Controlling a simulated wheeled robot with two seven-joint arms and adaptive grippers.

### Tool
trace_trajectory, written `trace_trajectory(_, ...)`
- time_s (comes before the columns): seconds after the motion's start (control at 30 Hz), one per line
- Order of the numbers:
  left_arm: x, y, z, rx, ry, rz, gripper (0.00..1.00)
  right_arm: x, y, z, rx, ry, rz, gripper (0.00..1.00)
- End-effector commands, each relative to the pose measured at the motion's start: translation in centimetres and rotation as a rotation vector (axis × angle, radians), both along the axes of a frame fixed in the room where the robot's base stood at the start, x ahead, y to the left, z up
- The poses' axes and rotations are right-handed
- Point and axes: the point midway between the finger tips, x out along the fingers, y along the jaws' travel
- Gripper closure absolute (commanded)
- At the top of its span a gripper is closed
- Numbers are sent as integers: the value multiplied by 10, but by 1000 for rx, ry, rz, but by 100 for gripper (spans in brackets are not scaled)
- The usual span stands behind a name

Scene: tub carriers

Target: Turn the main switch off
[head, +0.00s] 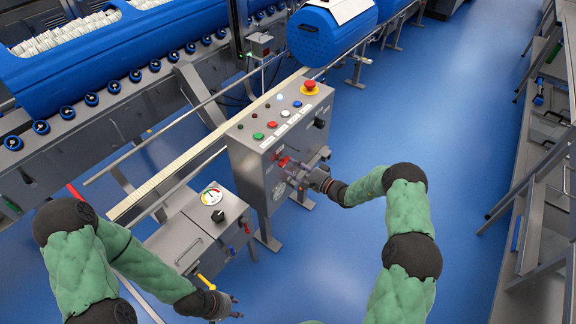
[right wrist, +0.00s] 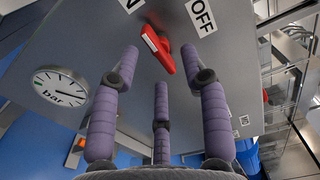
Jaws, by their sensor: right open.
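The main switch is a red rotary handle (right wrist: 160,50) on the grey front of the control cabinet (head: 246,165). In the right wrist view its white-marked end points up left, toward a cut-off label (right wrist: 130,4), and away from the OFF label (right wrist: 202,15). In the head view the red handle (head: 283,161) is partly hidden by my right gripper (head: 292,175). The right gripper is open, its purple fingers spread in front of the switch with a gap showing between them. My left gripper (head: 238,307) is open and empty, low beside the smaller grey box.
The cabinet's sloped top carries a red emergency button (head: 310,86) on yellow and several coloured buttons. A round bar gauge (right wrist: 61,87) is on its front. A smaller box with a dial (head: 211,196) stands to the left. Blue floor is clear to the right.

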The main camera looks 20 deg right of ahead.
Motion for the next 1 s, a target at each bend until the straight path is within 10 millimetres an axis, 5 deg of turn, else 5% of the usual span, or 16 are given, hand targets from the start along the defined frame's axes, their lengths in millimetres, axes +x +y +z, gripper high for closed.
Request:
trace_trajectory(0.23,0,0,-7,0,0,0,60,22,18,0,-1,-1,1,55)
trace_trajectory(0.6,0,0,-8,0,0,0,60,26,21,0,0,1,0,55)
trace_trajectory(0.8,0,0,-8,0,0,0,60,26,21,0,-1,1,0,100)
trace_trajectory(1.0,0,0,-8,0,0,0,60,27,20,1,2,1,0,100)
